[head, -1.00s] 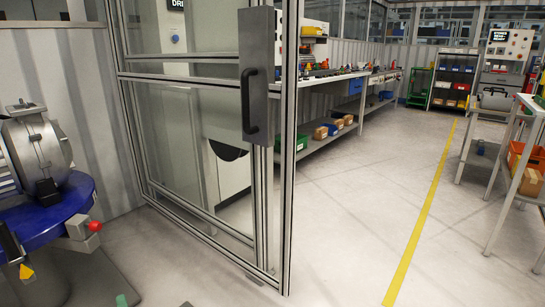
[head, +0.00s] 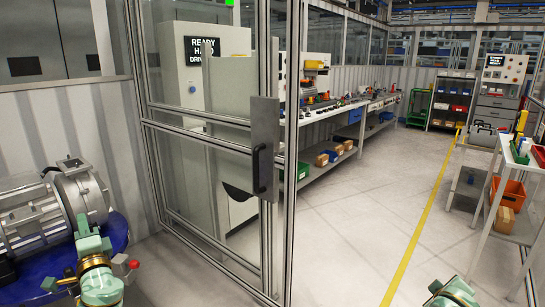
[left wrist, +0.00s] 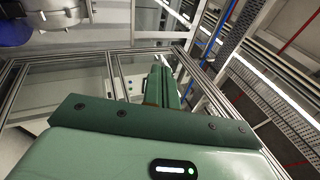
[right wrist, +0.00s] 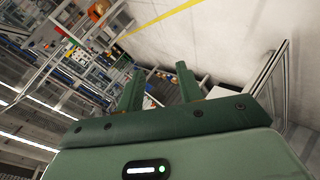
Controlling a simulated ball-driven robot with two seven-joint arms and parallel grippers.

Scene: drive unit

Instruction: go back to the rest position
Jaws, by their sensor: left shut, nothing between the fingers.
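My left gripper (left wrist: 164,88) shows in the left wrist view with its two green fingers together and nothing between them. Green links of my left arm show at the lower left of the head view, in front of the drive unit. My right gripper (right wrist: 156,88) shows in the right wrist view with its fingers spread wide and nothing seen between them. A green part of my right arm shows at the bottom right of the head view. The grey drive unit (head: 35,217) sits on a blue round table (head: 117,236) at the left.
A glazed metal-framed door with a dark handle (head: 262,168) stands ahead. A long workbench (head: 330,108) with bins lies behind it. A trolley (head: 488,205) with an orange bin (head: 511,192) stands at the right. The floor around the yellow line (head: 420,225) looks clear.

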